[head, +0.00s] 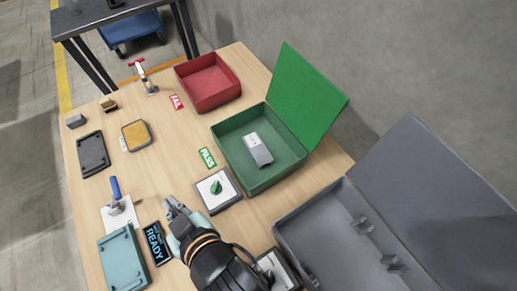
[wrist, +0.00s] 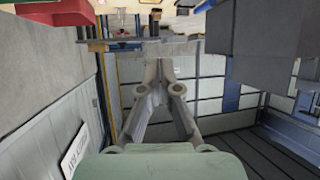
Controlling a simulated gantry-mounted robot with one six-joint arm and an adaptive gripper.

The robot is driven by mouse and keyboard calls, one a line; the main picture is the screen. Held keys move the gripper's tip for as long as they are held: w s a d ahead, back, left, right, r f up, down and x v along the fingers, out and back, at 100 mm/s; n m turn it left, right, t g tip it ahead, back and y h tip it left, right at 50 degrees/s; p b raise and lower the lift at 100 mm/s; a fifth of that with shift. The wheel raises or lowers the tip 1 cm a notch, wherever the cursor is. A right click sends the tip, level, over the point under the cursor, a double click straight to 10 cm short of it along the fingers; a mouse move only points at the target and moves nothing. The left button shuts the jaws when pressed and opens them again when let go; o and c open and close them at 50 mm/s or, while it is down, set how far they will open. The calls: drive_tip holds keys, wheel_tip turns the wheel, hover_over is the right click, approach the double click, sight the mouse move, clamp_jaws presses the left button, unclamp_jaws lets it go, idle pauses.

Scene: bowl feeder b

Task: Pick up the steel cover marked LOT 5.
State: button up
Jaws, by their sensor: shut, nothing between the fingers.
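A silver-grey steel cover (head: 258,150) lies inside the open green bin (head: 231,168). Any lot mark on it is too small to read. A smaller grey metal block (head: 75,121) sits at the table's far left edge, and I cannot tell whether it is marked. My gripper (head: 172,205) is over the near part of the table, left of the green-knob box and apart from the green bin. In the wrist view my gripper (wrist: 158,65) has its fingers brought together with nothing between them. I cannot make out the cover in the wrist view.
The green bin's raised lid (head: 305,97) stands on its right. A red bin (head: 210,83) is behind it. A green-knob box (head: 218,190), READY display (head: 156,243), blue-handled tool (head: 116,196) and teal plate (head: 124,259) surround my gripper. An open grey case (head: 310,218) is at right.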

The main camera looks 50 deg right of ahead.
drive_tip(key=o, duration=1.5)
drive_tip(key=shift+o, duration=0.2)
